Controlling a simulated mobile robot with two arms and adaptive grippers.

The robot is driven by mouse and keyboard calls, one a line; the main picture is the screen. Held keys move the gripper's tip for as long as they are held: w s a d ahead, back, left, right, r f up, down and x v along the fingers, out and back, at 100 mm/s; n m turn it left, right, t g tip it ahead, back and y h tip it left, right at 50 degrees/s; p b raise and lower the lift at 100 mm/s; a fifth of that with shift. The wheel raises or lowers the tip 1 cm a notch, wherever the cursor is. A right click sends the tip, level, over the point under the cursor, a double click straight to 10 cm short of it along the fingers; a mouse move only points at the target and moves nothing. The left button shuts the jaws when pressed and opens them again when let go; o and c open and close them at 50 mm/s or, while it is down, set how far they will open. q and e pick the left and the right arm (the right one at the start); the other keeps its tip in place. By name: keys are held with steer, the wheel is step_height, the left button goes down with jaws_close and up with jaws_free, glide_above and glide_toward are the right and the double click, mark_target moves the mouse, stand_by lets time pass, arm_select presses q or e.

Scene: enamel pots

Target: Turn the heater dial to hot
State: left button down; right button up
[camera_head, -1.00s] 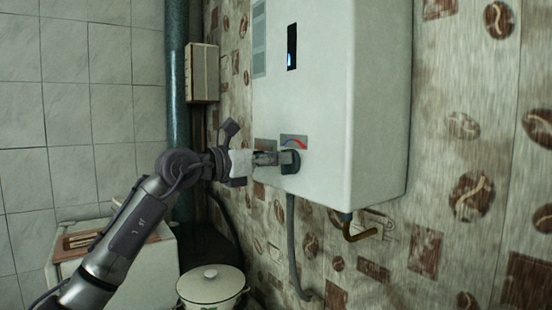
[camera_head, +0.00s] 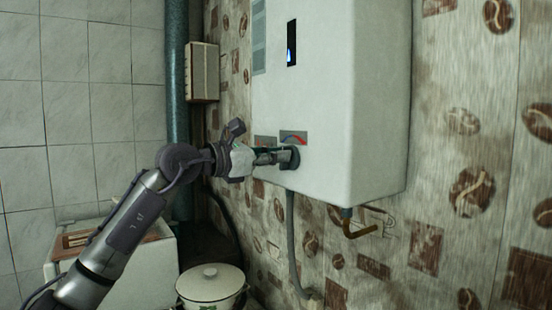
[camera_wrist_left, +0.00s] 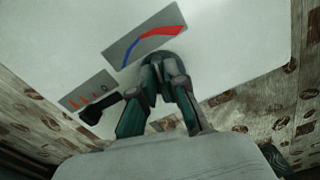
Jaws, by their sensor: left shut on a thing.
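The white heater (camera_head: 330,90) hangs on the wall, and its front also shows in the left wrist view (camera_wrist_left: 225,60). A dark dial (camera_head: 291,158) sits low on its front under a plate with a blue-to-red arc (camera_head: 294,137); the arc plate is large in the left wrist view (camera_wrist_left: 145,42). My left gripper (camera_head: 272,157) is shut on this dial from the left. In the left wrist view my gripper's fingers (camera_wrist_left: 165,75) meet below the arc plate and mostly hide the dial. A second dark dial (camera_wrist_left: 98,106) stands beside them under a plate with red marks. My right gripper is out of view.
A pipe (camera_head: 291,240) and a brass outlet (camera_head: 358,228) hang below the heater. A white lidded pot (camera_head: 211,284) stands below. A dark green vertical pipe (camera_head: 178,90) and a small beige box (camera_head: 202,72) are to the left.

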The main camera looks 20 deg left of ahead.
arm_select(q)
steer(key=m, duration=0.3)
steer(key=m+b, duration=0.1)
steer(key=m, duration=0.4)
steer(key=shift+s+d+f+m+b, duration=0.2)
steer(key=shift+d+f+m+b, duration=0.1)
steer(key=shift+m+b, duration=0.1)
steer(key=shift+m, duration=0.3)
steer(key=c, duration=1.2)
jaws_free()
steer(key=v, duration=1.2)
